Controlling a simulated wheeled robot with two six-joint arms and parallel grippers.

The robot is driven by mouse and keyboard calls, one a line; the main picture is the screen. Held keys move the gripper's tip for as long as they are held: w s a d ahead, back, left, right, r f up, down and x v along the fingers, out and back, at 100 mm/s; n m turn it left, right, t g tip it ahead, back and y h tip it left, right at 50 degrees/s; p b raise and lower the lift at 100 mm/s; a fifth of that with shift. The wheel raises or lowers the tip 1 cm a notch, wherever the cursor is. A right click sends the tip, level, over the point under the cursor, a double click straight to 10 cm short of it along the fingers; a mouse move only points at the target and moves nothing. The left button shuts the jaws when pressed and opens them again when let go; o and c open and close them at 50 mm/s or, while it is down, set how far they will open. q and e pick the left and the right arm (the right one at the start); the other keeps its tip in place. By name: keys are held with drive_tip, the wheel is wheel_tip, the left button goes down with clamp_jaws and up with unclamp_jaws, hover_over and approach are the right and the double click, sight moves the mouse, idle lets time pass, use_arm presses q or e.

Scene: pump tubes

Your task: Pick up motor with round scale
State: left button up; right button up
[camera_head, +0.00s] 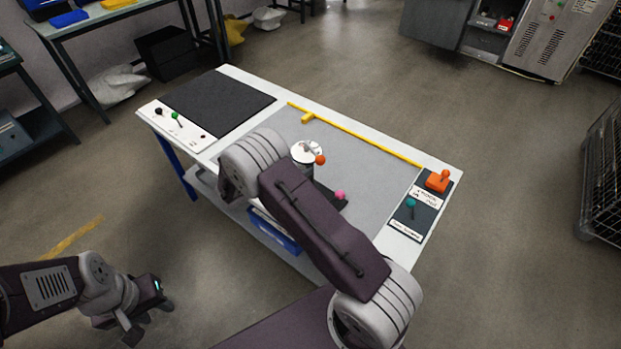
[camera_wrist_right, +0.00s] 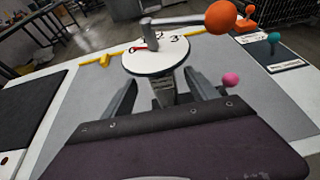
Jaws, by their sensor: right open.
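The motor with round scale has a white numbered disc (camera_head: 307,152) and a lever with an orange ball, and stands on the grey work area of the table. In the right wrist view its disc (camera_wrist_right: 157,57) faces up, with the lever pointing right. My right gripper (camera_wrist_right: 158,92) is open, its fingers on either side of the motor's narrow part below the disc; contact cannot be told. In the head view my right arm hides most of this gripper. My left gripper (camera_head: 148,318) hangs low at the left, off the table, with its fingers apart and empty.
A pink ball (camera_wrist_right: 231,80) is right of the right gripper. A yellow bar (camera_head: 355,134) lies along the far side. A black mat (camera_head: 218,100) and a white panel with knobs (camera_head: 180,125) are at left. Orange (camera_head: 438,181) and teal (camera_head: 410,203) handles stand at right.

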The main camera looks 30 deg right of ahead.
drive_tip(key=x, duration=0.5)
drive_tip(key=shift+s+d+p, duration=0.1)
drive_tip(key=shift+p, duration=0.2)
drive_tip(key=shift+r, duration=0.15)
clamp_jaws()
